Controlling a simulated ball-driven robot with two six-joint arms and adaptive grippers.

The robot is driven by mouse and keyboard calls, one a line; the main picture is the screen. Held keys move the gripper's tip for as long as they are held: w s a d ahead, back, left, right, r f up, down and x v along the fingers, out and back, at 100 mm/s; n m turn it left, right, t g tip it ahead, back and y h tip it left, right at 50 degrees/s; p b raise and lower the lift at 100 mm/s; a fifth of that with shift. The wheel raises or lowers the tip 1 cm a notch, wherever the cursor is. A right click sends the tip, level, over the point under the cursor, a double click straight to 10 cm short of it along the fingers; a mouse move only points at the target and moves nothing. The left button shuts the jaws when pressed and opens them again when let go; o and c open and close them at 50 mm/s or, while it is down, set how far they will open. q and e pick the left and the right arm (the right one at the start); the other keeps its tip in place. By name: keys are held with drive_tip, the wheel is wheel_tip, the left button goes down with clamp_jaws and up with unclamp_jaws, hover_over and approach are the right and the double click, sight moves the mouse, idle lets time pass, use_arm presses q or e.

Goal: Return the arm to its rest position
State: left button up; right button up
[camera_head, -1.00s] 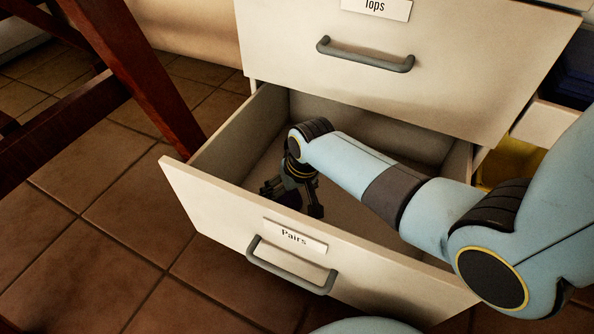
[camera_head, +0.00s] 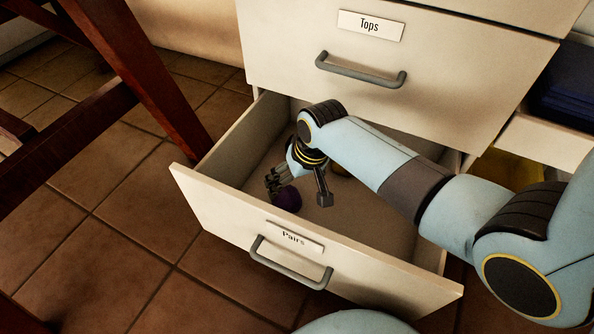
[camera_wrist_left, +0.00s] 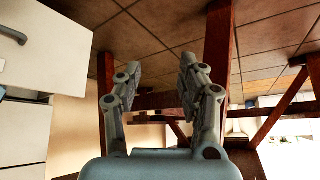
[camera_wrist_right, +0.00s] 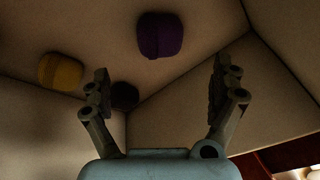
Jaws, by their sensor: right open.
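My right gripper (camera_head: 298,191) is in the open lower drawer labelled Pairs (camera_head: 330,258). It is open, with nothing between its fingers, and it also shows in the right wrist view (camera_wrist_right: 162,90). A purple bundle (camera_wrist_right: 161,36) lies on the drawer floor beyond the fingertips; in the head view the purple bundle (camera_head: 288,199) is beside the fingers. My left gripper (camera_wrist_left: 158,85) shows only in the left wrist view. Its fingers are spread and empty, pointing toward the tiled floor and wooden legs.
A yellow bundle (camera_wrist_right: 60,72) and a dark bundle (camera_wrist_right: 125,96) also lie in the drawer. The closed drawer labelled Tops (camera_head: 420,60) hangs above. A dark red wooden frame (camera_head: 140,75) stands at the left. Tiled floor (camera_head: 90,255) is clear in front.

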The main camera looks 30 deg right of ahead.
drive_tip(key=shift+s+r, duration=0.1)
drive_tip(key=shift+r, duration=0.15)
idle(0.4)
